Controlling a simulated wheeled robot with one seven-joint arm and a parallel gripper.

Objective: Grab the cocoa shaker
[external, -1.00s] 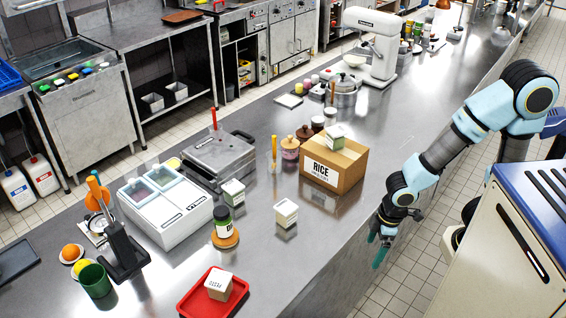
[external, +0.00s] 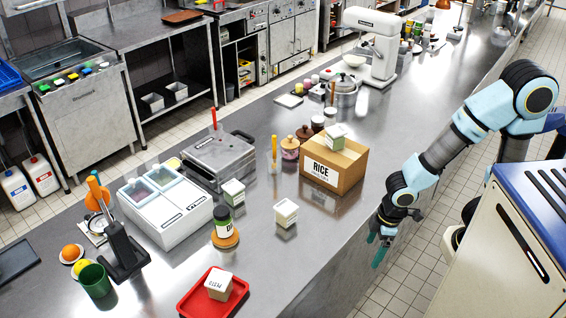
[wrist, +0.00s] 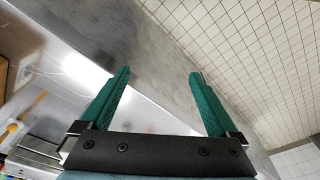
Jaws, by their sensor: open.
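My gripper (external: 380,246) hangs past the counter's front edge, below the counter top, with its green fingers pointing down. In the wrist view my gripper (wrist: 158,86) is open, with nothing between the fingers. I cannot pick out the cocoa shaker for certain, as no cocoa label is readable. A pink jar with a brown lid (external: 290,148) and a brown-lidded jar (external: 305,133) stand behind the rice box, well left of my gripper.
The cardboard rice box (external: 333,165) stands on the counter between my gripper and the jars, with a small carton (external: 336,134) on top. A white carton (external: 286,213) and a red tray (external: 240,295) are further left. The counter right of the rice box is clear.

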